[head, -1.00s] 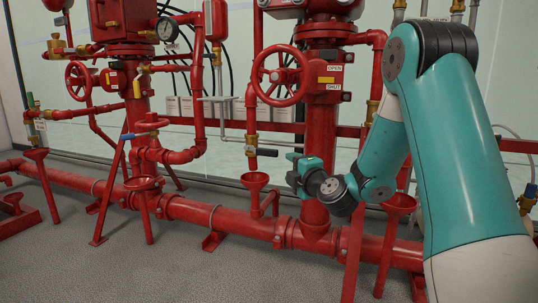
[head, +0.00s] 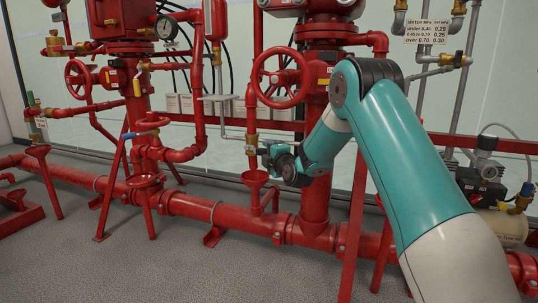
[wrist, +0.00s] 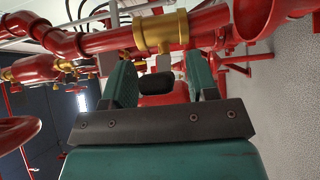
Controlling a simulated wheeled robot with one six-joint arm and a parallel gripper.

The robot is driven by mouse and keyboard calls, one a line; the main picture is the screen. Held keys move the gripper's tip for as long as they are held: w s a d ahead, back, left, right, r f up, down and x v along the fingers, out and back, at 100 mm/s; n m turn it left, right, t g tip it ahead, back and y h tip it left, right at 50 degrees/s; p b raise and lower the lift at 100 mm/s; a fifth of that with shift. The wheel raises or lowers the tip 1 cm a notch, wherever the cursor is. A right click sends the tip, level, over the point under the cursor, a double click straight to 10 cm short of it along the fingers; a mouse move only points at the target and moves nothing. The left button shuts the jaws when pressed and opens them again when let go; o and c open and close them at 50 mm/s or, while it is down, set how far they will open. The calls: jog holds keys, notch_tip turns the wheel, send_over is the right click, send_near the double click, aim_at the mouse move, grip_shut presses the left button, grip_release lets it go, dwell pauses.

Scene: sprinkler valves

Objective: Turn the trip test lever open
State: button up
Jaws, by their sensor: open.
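The trip test lever shows in the wrist view as a short black handle (wrist: 157,82) between my two teal fingers. Its brass valve body (wrist: 160,31) sits just past the fingertips on a red pipe. In the head view the brass valve (head: 251,141) is on the thin vertical red pipe above a red funnel. My gripper (head: 266,152) is just right of that valve and hides the lever there. In the wrist view my gripper (wrist: 160,78) is open, with a finger on each side of the black handle. I cannot tell whether either finger touches it.
A red funnel (head: 255,178) stands right below the valve. A red handwheel (head: 281,80) is above my gripper, and a thick red riser (head: 315,200) stands behind my arm. A long red pipe (head: 190,205) runs low along the floor. Grey floor lies open in front.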

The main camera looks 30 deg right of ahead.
grip_shut()
jog(key=shift+r, duration=0.1)
